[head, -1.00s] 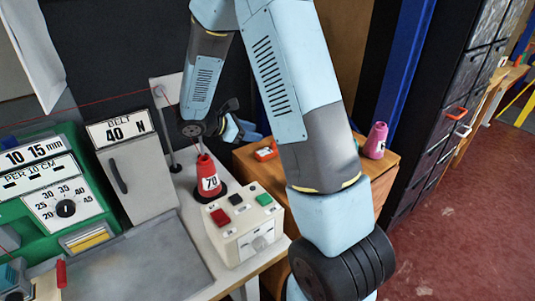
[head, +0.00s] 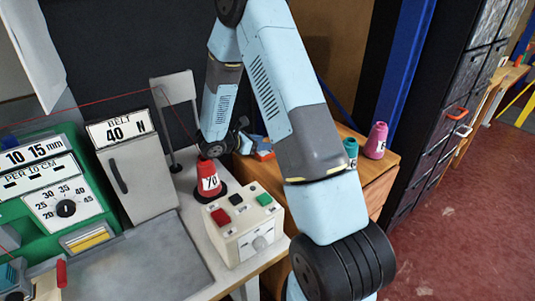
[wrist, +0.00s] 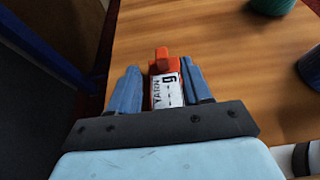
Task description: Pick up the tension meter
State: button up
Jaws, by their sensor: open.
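The tension meter appears to be the small orange device with a white label reading "YARN" (wrist: 167,88). It lies on the wooden cabinet top, and part of its orange body also shows in the head view (head: 265,155). My gripper (wrist: 160,82) is open, with one blue finger on each side of the device. The device's near end is hidden behind the dark gripper body. I cannot tell whether the fingers touch it. In the head view, my gripper (head: 254,143) is partly hidden behind my arm, close to the device.
A teal spool (head: 350,148) and a pink spool (head: 377,141) stand on the wooden cabinet top (head: 385,172), right of my arm. A red cone marked 70 (head: 209,178) and a button box (head: 244,226) stand on the grey bench. Bare wood lies around the device.

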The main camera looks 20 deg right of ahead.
jog(key=shift+x, duration=2.9)
jog(key=shift+s+a+f, duration=0.1)
jog(key=shift+f, duration=0.05)
jog(key=shift+c, duration=0.2)
grip_shut()
